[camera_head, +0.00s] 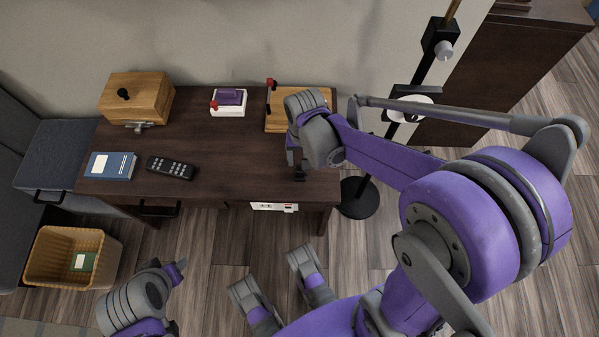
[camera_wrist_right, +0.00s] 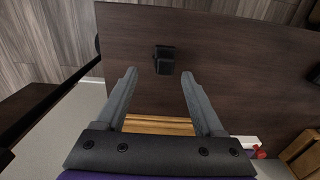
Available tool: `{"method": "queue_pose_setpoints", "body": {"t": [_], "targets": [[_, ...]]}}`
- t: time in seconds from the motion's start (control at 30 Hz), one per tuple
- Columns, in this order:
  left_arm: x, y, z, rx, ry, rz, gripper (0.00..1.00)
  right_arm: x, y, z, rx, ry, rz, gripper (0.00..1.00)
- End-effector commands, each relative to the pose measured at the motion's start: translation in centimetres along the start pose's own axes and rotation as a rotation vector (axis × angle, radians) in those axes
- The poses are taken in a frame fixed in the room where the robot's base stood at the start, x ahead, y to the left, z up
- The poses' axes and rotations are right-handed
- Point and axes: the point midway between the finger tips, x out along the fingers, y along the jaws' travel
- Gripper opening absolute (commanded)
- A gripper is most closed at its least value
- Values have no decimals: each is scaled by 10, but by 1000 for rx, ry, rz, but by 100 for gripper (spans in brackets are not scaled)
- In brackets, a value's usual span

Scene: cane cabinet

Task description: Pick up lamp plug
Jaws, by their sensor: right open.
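The lamp plug is a small black block (camera_wrist_right: 165,60) on the dark desk top, seen in the right wrist view just beyond and between my fingertips. It also shows as a dark piece (camera_head: 300,173) near the desk's front right corner in the head view. My right gripper (camera_wrist_right: 159,75) is open and empty, its two grey fingers pointing towards the plug without visible contact. In the head view my right gripper (camera_head: 293,152) is over the right end of the desk, partly hidden by its wrist. My left arm's end shows at the lower left, its jaws unclear.
A white socket strip (camera_head: 273,207) is on the desk's front edge. A black floor lamp stand (camera_head: 360,197) stands right of the desk. A remote (camera_head: 171,168), blue book (camera_head: 112,165), wooden box (camera_head: 137,98) and wooden board (camera_head: 280,124) lie on the desk. Its middle is clear.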

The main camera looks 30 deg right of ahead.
Motion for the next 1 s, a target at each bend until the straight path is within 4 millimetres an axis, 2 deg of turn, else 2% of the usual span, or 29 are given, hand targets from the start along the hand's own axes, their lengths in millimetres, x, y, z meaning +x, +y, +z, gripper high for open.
{"method": "queue_pose_setpoints", "body": {"t": [0.03, 0.27, 0.57, 0.8, 0.83, 1.0], "targets": [[4, 0, 1, 0, -1, 0, 50, 8, 0, 0, -1, 0, 0, 70], [9, 0, 3, 0, -3, 0, 50, 20, -2, -1, -2, 0, 0, 70], [29, 0, 9, 0, -10, 0, 50, 62, -8, -5, -3, 0, 0, 70], [29, 0, 9, 0, -10, 0, 50, 65, -8, -4, -2, 1, -1, 70], [29, 0, 9, 0, -10, 0, 50, 65, -8, -4, -2, 1, -1, 68], [29, 0, 9, 0, -10, 0, 50, 65, -8, -5, -2, 1, -1, 38]]}}
